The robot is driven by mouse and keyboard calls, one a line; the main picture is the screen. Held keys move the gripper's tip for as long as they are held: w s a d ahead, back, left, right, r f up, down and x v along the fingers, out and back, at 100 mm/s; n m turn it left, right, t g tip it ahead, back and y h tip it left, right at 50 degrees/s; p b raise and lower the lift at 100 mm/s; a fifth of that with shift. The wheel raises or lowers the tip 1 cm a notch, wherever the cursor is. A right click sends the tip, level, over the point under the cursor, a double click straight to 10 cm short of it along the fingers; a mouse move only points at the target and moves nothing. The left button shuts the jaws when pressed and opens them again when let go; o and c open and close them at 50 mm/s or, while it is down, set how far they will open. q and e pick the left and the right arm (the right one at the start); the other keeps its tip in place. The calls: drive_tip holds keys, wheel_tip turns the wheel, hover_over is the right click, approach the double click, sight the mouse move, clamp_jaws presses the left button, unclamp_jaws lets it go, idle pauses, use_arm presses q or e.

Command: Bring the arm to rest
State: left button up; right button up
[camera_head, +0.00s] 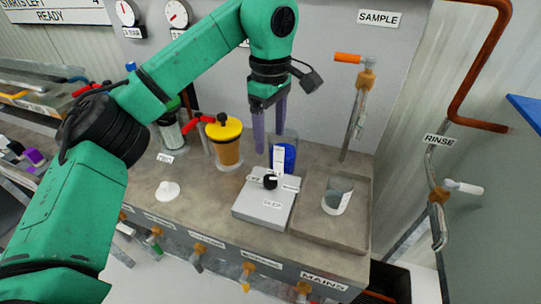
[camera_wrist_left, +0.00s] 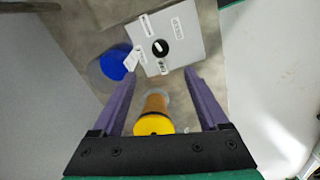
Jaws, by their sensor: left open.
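My left arm is green and reaches in from the left in the head view. My left gripper (camera_head: 270,130) points down above the bench, its two purple fingers apart with nothing between them. In the left wrist view the open fingers (camera_wrist_left: 157,88) also show, with bare bench and objects far below. Under and around it stand a yellow-lidded amber jar (camera_head: 225,145), a blue-bodied container (camera_head: 285,157) and a grey box with a black knob (camera_head: 266,201). The gripper appears apart from all of them. My right gripper is not in view.
A tray (camera_head: 355,235) holding a grey cup (camera_head: 337,196) is at the bench's right, below the SAMPLE tap (camera_head: 348,58). A red-handled valve (camera_head: 199,121) stands left of the jar. A white disc (camera_head: 167,191) lies front left. A RINSE valve (camera_head: 440,195) is on the right.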

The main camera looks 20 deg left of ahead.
use_arm(q)
drive_tip(key=shift+r, duration=0.65)
drive_tip(key=shift+r, duration=0.1)
